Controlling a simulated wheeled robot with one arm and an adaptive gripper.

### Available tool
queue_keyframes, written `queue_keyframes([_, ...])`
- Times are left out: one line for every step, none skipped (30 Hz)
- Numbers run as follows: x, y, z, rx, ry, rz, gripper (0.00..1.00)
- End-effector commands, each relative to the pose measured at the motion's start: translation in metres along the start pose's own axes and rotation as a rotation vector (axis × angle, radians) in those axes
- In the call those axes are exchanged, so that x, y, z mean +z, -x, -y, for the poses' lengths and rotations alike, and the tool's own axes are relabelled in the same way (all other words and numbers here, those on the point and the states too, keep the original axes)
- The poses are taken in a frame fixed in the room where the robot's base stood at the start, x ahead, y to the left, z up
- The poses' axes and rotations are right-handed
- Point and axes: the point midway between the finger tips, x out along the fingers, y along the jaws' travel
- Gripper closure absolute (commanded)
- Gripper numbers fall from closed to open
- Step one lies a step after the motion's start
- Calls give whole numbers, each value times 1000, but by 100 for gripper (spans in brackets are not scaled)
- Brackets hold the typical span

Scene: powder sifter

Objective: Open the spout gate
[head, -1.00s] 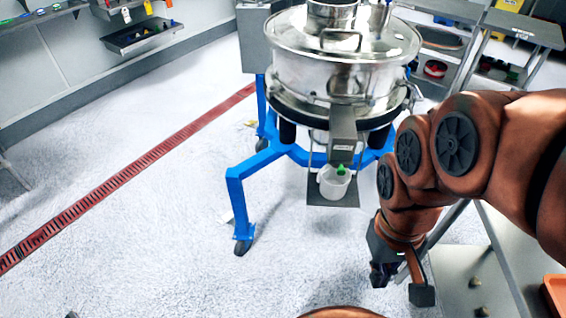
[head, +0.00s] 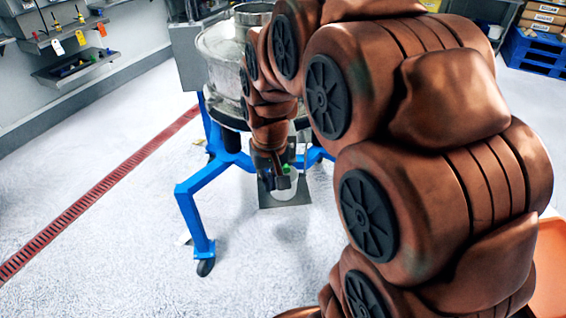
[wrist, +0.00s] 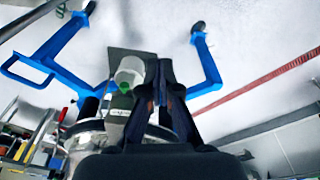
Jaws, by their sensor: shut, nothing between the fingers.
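The steel sifter (head: 218,58) stands on a blue frame, largely hidden behind my arm in the head view. Its grey outlet spout (wrist: 114,118) shows in the wrist view, beside my gripper. A small green piece (wrist: 124,87) is at the spout's end, by the white cup (wrist: 131,68); I cannot tell whether it belongs to the gate. The cup (head: 291,182) also shows in the head view, partly behind my gripper (head: 274,184). My gripper (wrist: 165,66) is shut and empty, close beside the cup and spout. Contact is unclear.
A dark plate (wrist: 118,55) lies under the cup. Blue frame legs (head: 200,200) with casters reach out on both sides of the spout area. A red floor grate (head: 100,195) runs at the left. Open floor lies in front of the sifter. Wall shelves (head: 75,62) are at the back left.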

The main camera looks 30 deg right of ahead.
Motion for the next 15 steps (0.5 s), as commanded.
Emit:
queue_keyframes([-19,-12,-8,3,-26,-17,100])
queue_keyframes([-31,-16,-14,5,-40,-32,100])
queue_keyframes([-47,-21,-21,8,-59,-53,100])
queue_keyframes([-59,-25,-27,10,-73,-69,100])
queue_keyframes([-71,-30,-33,12,-87,-85,100])
queue_keyframes([-85,-36,-41,16,-105,-102,100])
queue_keyframes([-95,-40,-47,18,-118,-115,100])
queue_keyframes([-106,-44,-53,21,-130,-131,100])
queue_keyframes([-118,-48,-62,24,-146,-150,100])
queue_keyframes([-126,-53,-67,27,-156,-161,100])
queue_keyframes([-134,-57,-73,29,-166,-171,100])
queue_keyframes([-143,-60,-80,32,-178,-185,100])
queue_keyframes([-149,-62,-84,34,-185,-195,100])
queue_keyframes([-154,-64,-89,36,-192,-203,100])
queue_keyframes([-160,-67,-94,38,-200,-212,100])
